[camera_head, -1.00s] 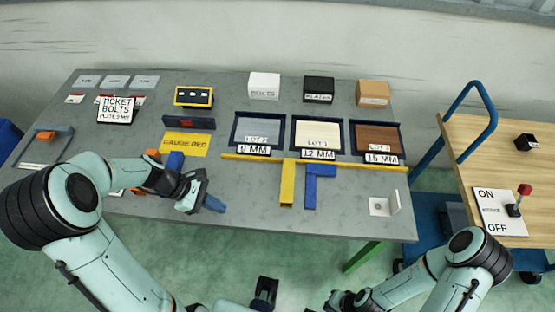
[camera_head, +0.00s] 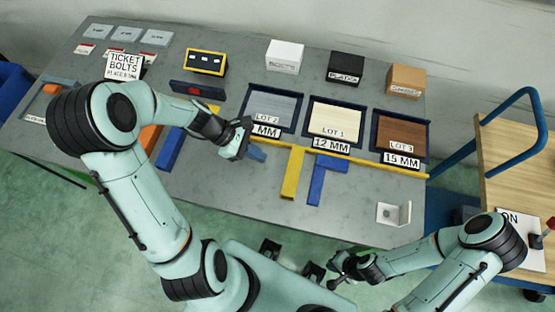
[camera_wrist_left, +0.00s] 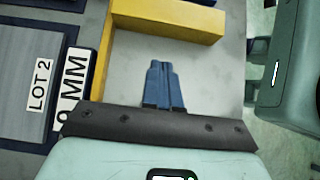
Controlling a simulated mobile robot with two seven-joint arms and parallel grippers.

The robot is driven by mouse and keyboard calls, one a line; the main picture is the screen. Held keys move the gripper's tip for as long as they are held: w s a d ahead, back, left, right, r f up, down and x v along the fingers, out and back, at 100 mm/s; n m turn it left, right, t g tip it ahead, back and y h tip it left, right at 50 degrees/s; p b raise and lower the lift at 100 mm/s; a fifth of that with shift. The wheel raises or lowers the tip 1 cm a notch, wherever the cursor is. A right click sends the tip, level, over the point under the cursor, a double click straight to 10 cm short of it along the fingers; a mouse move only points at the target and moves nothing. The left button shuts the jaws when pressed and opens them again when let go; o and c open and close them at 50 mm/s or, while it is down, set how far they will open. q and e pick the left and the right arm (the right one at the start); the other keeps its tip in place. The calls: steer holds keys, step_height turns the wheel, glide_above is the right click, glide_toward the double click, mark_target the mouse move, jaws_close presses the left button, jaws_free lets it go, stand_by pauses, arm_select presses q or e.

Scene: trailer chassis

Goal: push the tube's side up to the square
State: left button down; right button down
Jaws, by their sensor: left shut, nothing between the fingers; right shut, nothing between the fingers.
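The tube (camera_head: 292,174) is a yellow bar lying on the grey bench, one end at the thin yellow rail (camera_head: 377,166). The blue L-shaped square (camera_head: 318,182) lies just right of it, also by the rail, with a narrow gap between them. My left gripper (camera_head: 259,155) is shut and empty, left of the tube and apart from it. In the left wrist view its blue fingertips (camera_wrist_left: 163,68) point toward the side of the tube (camera_wrist_left: 170,20), with bare bench between. My right gripper (camera_head: 334,283) is shut, low in front of the bench.
Blue trays with wood and grey plates (camera_head: 404,134) stand behind the rail. A white bracket (camera_head: 393,213) lies near the front right corner. A blue bar (camera_head: 171,148) lies left, beside my left arm. White, black and tan boxes (camera_head: 407,79) stand at the back.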

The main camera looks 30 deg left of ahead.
mark_target(297, 168)
arm_select(q)
steer(key=d, duration=0.1)
steer(key=d+f, duration=0.1)
steer(key=d, duration=0.1)
steer(key=w+d, duration=0.1)
steer(key=shift+d+f, duration=0.35)
steer(key=shift+d, duration=0.05)
steer(key=shift+w+d, duration=0.2)
steer(key=shift+d, duration=0.2)
steer(key=shift+d, duration=0.1)
steer(key=d, duration=0.2)
steer(key=w+d, duration=0.1)
steer(key=d, duration=0.1)
steer(key=shift+d, duration=0.1)
